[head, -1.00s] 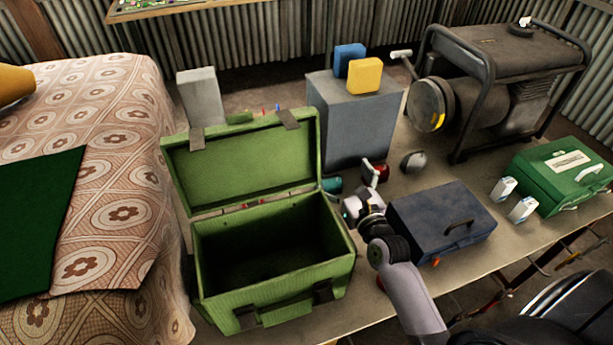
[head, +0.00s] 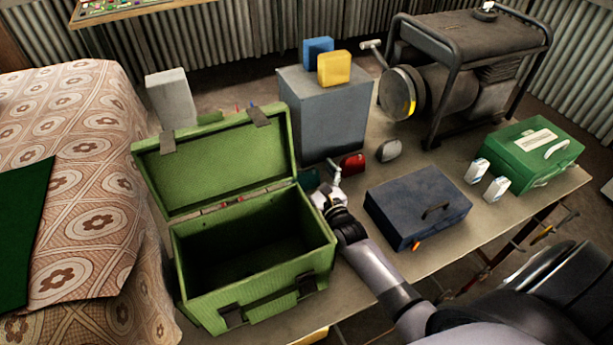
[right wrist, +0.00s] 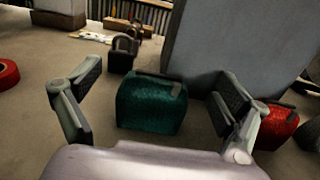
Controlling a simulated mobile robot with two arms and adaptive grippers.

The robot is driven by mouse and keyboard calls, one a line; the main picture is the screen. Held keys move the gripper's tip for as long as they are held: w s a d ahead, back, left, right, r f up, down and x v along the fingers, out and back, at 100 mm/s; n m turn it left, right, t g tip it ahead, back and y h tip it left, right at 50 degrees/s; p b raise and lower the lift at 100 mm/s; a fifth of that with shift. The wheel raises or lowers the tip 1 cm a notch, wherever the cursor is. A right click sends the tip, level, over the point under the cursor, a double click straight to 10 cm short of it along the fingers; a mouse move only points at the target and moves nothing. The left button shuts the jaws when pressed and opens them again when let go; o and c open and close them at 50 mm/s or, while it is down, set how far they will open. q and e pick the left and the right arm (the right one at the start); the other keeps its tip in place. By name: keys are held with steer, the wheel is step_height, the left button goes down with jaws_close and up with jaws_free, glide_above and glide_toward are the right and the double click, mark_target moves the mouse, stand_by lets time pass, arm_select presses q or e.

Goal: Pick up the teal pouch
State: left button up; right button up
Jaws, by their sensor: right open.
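The teal pouch (right wrist: 152,103) stands on the table in the right wrist view, between and just beyond the open fingers of my right gripper (right wrist: 155,110). The fingers do not appear to touch it. In the head view only a bit of the teal pouch (head: 307,178) shows, between the open green toolbox and my right gripper (head: 329,188). A red pouch (head: 352,163) stands to its right, and it also shows beside the right finger in the right wrist view (right wrist: 278,125). My left gripper is in neither view.
The open green toolbox (head: 255,288) stands left of my right arm. A dark blue case (head: 418,205) lies to the right. A grey cabinet (head: 322,115) rises behind the pouches. A grey rounded item (head: 389,150) sits near the red pouch. Padlocks (right wrist: 123,50) stand behind the teal pouch.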

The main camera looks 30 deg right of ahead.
steer(key=shift+w, duration=0.85)
steer(key=shift+s, duration=0.1)
steer(key=shift+c, duration=0.4)
steer(key=c, duration=1.2)
